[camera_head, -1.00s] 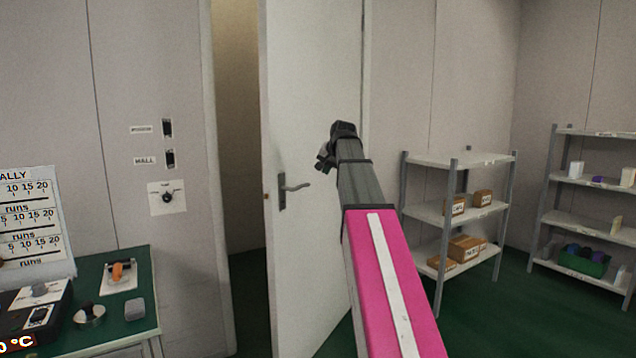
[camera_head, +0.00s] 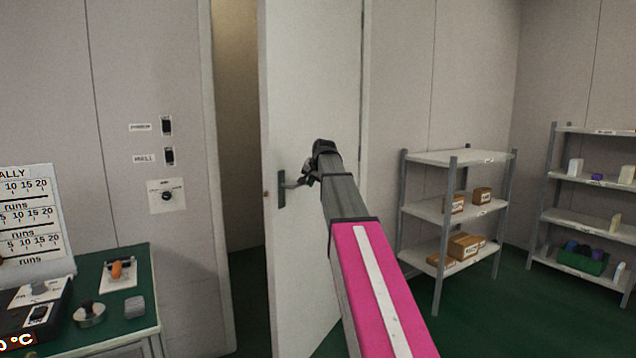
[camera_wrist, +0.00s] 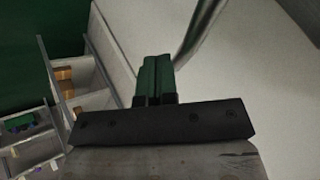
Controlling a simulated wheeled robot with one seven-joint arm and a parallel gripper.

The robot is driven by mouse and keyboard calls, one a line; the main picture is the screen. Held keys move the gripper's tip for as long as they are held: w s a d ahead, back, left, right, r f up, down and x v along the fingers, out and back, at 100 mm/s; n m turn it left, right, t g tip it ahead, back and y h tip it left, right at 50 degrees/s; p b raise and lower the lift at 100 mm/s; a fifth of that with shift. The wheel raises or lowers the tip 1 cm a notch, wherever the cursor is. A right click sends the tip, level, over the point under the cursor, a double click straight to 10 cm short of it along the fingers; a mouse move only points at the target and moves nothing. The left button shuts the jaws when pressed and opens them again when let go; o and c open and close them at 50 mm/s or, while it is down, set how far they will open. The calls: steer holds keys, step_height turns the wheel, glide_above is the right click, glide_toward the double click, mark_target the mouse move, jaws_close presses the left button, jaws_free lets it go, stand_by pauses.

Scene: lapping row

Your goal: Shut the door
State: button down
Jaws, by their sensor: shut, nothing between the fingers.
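The white door (camera_head: 315,110) stands ajar, with a dark gap between its left edge and the door frame (camera_head: 219,200). Its lever handle (camera_head: 284,188) is on the left side of the door. My gripper (camera_head: 308,180) is at the right end of the lever, in front of the door; I cannot tell whether it touches. In the wrist view my gripper's fingers (camera_wrist: 153,78) are together and empty. A grey curved bar, likely the handle (camera_wrist: 198,30), passes just right of the fingertips, with the pale door surface (camera_wrist: 250,80) behind it.
A grey shelf rack (camera_head: 458,158) with cardboard boxes stands right of the door, and another rack (camera_head: 590,218) stands farther right. A green-topped table (camera_head: 130,325) with small items is at the lower left. Switches (camera_head: 168,156) and a knob panel (camera_head: 166,196) are on the wall. Green floor lies between.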

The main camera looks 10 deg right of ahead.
steer(key=shift+w+a, duration=0.2)
steer(key=shift+a, duration=0.05)
